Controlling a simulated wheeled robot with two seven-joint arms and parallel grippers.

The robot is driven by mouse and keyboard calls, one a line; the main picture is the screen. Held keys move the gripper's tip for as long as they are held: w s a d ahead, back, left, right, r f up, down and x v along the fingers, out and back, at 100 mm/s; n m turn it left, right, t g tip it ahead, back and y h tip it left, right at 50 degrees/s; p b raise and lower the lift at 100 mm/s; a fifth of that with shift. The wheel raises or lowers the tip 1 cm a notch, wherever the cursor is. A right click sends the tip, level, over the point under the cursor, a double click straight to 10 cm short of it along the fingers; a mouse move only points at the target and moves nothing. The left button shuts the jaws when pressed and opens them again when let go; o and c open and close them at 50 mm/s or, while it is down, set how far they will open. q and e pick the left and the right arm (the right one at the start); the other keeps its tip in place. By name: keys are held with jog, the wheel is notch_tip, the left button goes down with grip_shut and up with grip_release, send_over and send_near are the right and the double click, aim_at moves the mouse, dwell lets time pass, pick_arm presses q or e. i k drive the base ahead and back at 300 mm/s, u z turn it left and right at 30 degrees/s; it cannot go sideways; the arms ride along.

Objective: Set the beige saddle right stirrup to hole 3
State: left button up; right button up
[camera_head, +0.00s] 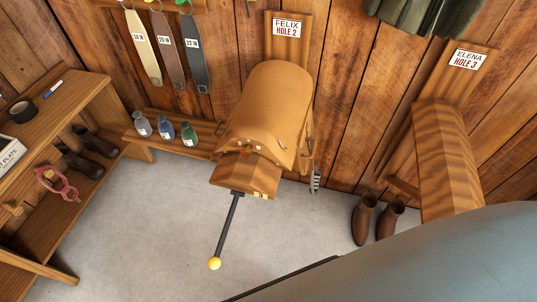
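The beige saddle (270,105) sits on a wooden rack (240,180) against the plank wall, under a sign (287,28) reading "FELIX HOLE 2". On the saddle's right side a strap hangs down, with a grey metal stirrup (315,181) at its lower end. The strap's holes are too small to read. A small yellow tag at the rack's front end appears to read "3". Neither of my grippers is in view.
A dark rod with a yellow ball (214,263) projects from the rack's front. A bare rack (445,155) stands right, under "ELENA HOLE 3" (467,59). Brown boots (364,219) stand below. Bottles (165,128) line a left ledge. A shelf (75,105) stands far left.

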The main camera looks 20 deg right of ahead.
aim_at(273, 114)
jog(key=z, duration=1.1)
jog(key=i, duration=1)
